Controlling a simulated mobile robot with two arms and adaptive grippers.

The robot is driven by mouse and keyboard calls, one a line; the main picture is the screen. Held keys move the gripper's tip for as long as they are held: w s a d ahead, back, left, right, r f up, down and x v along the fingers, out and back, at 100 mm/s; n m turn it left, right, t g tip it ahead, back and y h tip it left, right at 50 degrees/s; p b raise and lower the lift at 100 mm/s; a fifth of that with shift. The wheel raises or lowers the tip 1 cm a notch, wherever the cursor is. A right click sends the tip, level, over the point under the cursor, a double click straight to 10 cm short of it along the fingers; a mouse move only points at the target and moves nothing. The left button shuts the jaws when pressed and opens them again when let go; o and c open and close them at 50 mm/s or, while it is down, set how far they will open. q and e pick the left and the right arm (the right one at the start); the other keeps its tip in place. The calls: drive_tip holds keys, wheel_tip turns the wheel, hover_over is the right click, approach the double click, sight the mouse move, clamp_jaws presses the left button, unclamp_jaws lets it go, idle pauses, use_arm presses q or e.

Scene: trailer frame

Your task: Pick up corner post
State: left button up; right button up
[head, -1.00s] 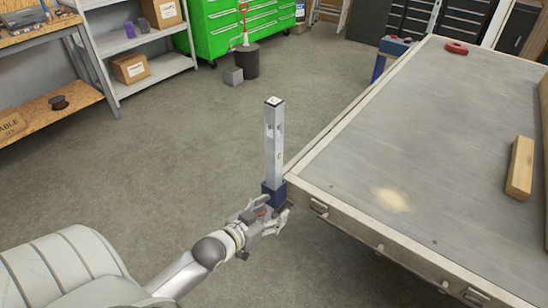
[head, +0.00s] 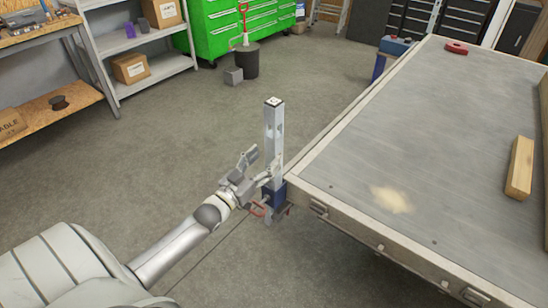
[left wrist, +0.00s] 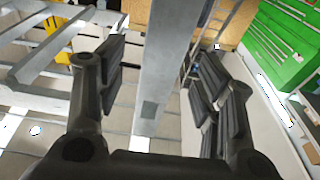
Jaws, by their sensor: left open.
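The corner post (head: 274,140) is a grey square metal tube. It stands upright in a dark blue socket (head: 274,194) at the near left corner of the trailer frame (head: 350,216). My left gripper (head: 260,167) is open beside the post's lower part, just above the socket. In the left wrist view the post (left wrist: 165,70) runs between the two spread fingers of the gripper (left wrist: 160,80), with gaps visible on both sides. How deep it sits between them I cannot tell. My right gripper is out of view.
A wooden block (head: 519,168) and a red object (head: 456,48) lie on the trailer bed. A grey shelf (head: 150,72) stands at the back left. The floor left of the post is clear.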

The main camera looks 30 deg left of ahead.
sight(269, 152)
use_arm(q)
drive_tip(key=shift+w+d+r+p, duration=0.15)
drive_tip(key=shift+w+r, duration=0.15)
drive_tip(key=shift+w, duration=1.05)
drive_tip(key=shift+w+r+p, duration=0.15)
drive_tip(key=shift+w+r, duration=0.1)
drive_tip(key=shift+w, duration=1.05)
clamp_jaws()
drive_tip(key=shift+r, duration=0.1)
